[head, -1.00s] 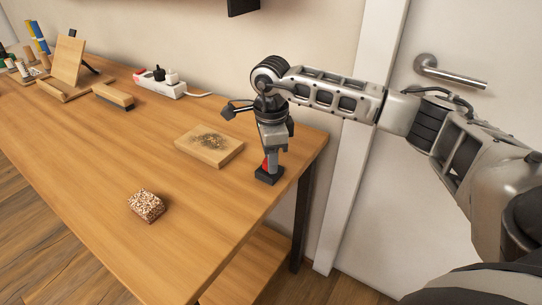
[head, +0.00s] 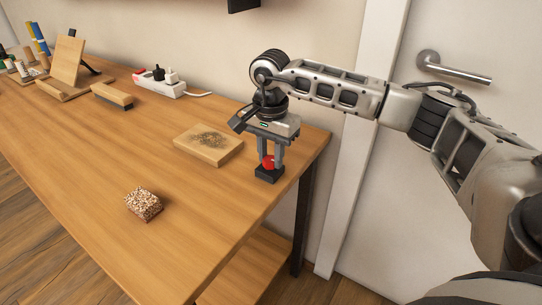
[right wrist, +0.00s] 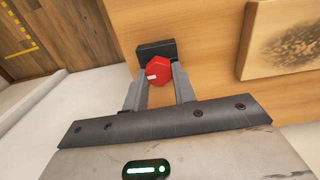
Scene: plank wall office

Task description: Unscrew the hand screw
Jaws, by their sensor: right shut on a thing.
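The hand screw has a red knob (head: 269,162) on a small black block (head: 268,175) near the table's right edge. In the right wrist view the red knob (right wrist: 158,70) looks many-sided with a small white mark, and the black block (right wrist: 155,48) lies behind it. My right gripper (head: 270,165) points down over the block and is shut on the red knob, one finger on each side. In the right wrist view its fingertips (right wrist: 158,76) flank the knob. My left gripper is in neither view.
A wooden board with a dark smudge (head: 208,145) lies just left of the block. A speckled brown block (head: 144,204) is near the front edge. A power strip (head: 170,88), a brush (head: 112,95) and a wooden stand (head: 67,62) are at the back. The table's middle is clear.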

